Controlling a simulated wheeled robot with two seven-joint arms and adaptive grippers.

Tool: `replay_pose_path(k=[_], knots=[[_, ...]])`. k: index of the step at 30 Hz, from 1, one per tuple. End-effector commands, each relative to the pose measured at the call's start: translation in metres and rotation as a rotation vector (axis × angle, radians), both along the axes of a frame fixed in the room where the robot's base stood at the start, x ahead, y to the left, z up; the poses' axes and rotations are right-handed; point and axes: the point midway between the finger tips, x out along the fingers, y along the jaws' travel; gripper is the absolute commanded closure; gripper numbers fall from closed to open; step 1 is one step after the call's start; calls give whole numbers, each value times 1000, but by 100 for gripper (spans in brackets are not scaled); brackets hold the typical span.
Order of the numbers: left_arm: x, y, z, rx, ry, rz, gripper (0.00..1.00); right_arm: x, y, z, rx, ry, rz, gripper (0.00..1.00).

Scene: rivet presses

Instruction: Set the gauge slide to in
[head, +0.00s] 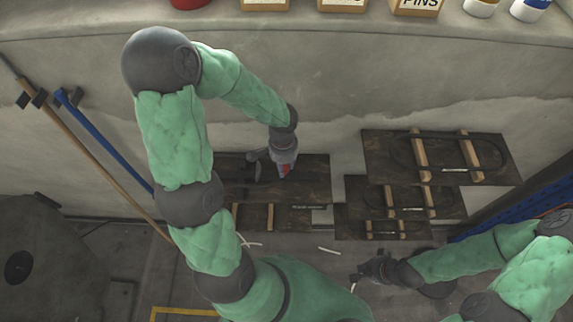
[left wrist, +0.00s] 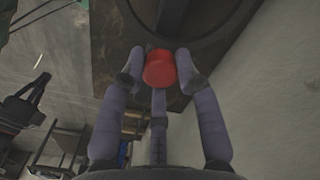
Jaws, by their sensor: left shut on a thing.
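A red knob (left wrist: 159,68) sits between the fingertips of my left gripper (left wrist: 161,78) in the left wrist view. The gripper is shut on it, from both sides. Behind the knob is a dark brown board (left wrist: 110,55) with a dark round part on it. In the head view my left gripper (head: 284,160) reaches down over a dark board (head: 314,172), and a bit of red (head: 286,170) shows at its fingertips. I cannot tell the slide's position. My right gripper (head: 368,269) is low at the right, away from the boards; its fingers are too small to read.
Several more dark boards (head: 490,150) with light wooden strips stand to the right. A concrete wall (head: 330,75) rises behind, with labelled boxes (head: 416,5) on its ledge. Blue and brown poles (head: 108,150) lean at the left. Floor shows between the arms.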

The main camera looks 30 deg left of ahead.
Motion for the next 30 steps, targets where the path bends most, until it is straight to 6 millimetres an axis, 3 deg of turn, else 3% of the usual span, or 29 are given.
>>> replay_pose_path(k=[4,5,6,7,20,30], knots=[[-1,4,1,6,6,1,100,0,0,0,0,-1,-1,100],[-1,4,1,7,5,1,59,0,0,0,0,-1,-1,100],[-1,4,1,6,6,1,48,0,0,0,0,-1,-1,100],[-1,4,1,6,6,1,44,0,0,0,0,-1,-1,100],[-1,3,7,6,3,1,44,0,0,0,0,-1,-1,100],[0,4,67,5,-1,2,44,0,0,0,0,0,-1,100]])
